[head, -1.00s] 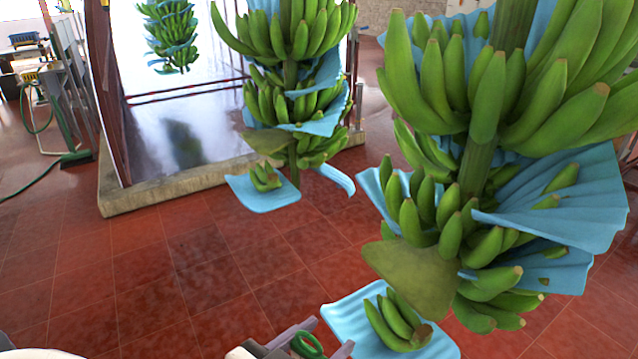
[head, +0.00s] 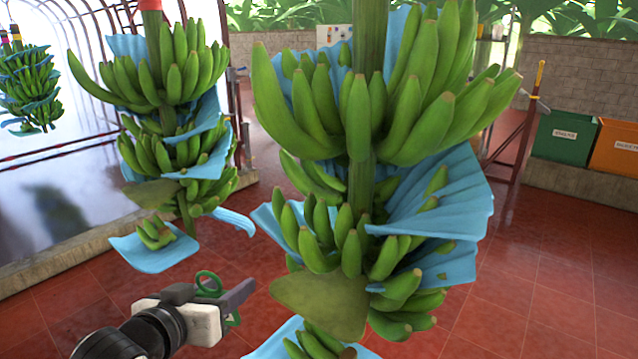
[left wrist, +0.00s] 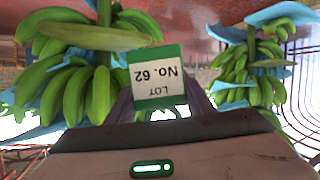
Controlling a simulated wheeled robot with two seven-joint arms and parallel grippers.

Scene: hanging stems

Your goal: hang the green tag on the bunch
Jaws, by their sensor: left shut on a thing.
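The near bunch of green bananas (head: 360,190) hangs in the middle of the head view, with blue sheets between its hands and a bare stem (head: 370,40) above. My left gripper (head: 224,292) is low and to the left of this bunch, apart from it in the picture. It is shut on the green tag, whose green ring (head: 208,281) shows at the fingers. In the left wrist view the tag (left wrist: 156,78) has a white face reading "LOT No. 62", upside down, in a green border. Bananas (left wrist: 75,92) show behind it. My right gripper is not in view.
A second bunch (head: 170,150) hangs to the left behind, and another (head: 28,85) farther off at the far left. A green bin (head: 563,137) and an orange bin (head: 615,148) stand at the right. The red tiled floor (head: 540,290) is open at the lower right.

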